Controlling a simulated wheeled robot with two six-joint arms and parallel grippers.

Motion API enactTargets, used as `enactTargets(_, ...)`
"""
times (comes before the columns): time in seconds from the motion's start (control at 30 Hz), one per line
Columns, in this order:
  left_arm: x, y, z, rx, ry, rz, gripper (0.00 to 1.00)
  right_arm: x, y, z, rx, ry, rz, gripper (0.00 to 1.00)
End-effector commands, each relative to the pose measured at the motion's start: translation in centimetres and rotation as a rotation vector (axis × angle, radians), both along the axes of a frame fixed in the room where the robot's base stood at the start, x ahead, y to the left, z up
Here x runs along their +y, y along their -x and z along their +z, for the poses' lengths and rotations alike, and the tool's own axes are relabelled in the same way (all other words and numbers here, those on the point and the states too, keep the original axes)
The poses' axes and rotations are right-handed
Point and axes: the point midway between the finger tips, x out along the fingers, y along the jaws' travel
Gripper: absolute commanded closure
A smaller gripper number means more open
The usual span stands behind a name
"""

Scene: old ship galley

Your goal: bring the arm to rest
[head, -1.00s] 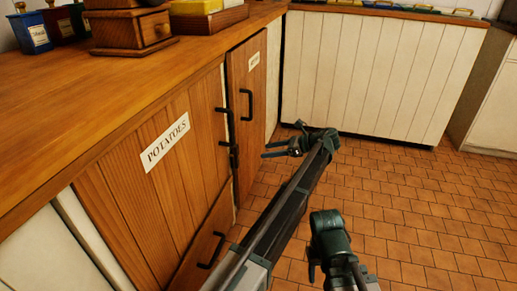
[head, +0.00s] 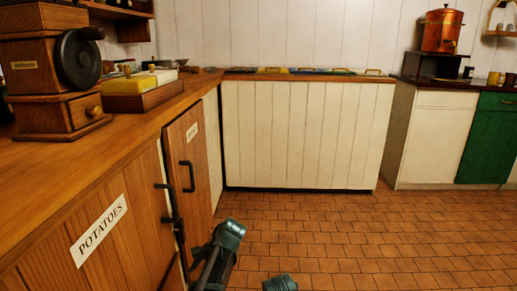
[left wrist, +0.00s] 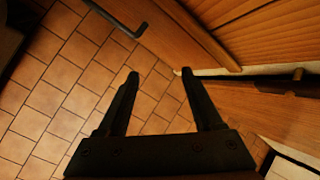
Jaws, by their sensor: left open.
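My left gripper (head: 200,252) is low in the head view, in front of the wooden cabinet doors. In the left wrist view my left gripper (left wrist: 160,73) is open, with nothing between its two dark fingers. The tiled floor lies below and between the fingers. Wooden cabinet fronts, one with a black handle (left wrist: 128,22), show beyond the fingertips. I cannot tell how close the fingers are to the wood. A dark green rounded part of mine shows at the head view's bottom edge. My right gripper is not in view.
The POTATOES door (head: 105,235) and another wooden door (head: 188,165) line the left, with black handles protruding. A wooden counter (head: 70,160) carries a coffee grinder (head: 50,65). White panelled cabinets (head: 300,135) stand behind. The tiled floor (head: 400,240) is clear to the right.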

Motion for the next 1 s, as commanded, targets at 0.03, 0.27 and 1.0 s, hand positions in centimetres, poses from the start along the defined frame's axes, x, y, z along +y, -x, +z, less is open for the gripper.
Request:
enactTargets(0.03, 0.2, 3.6, -0.9, -0.056, 0.079, 0.095, 0.32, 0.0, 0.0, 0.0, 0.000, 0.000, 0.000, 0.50)
enactTargets(0.27, -1.5, 10.2, -3.0, -0.226, 0.357, 0.472, 0.32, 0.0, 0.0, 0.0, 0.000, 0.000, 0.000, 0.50)
enactTargets(1.0, -11.9, 18.1, 6.8, -0.192, 0.480, 0.564, 0.32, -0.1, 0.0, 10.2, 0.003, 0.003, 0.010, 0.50)
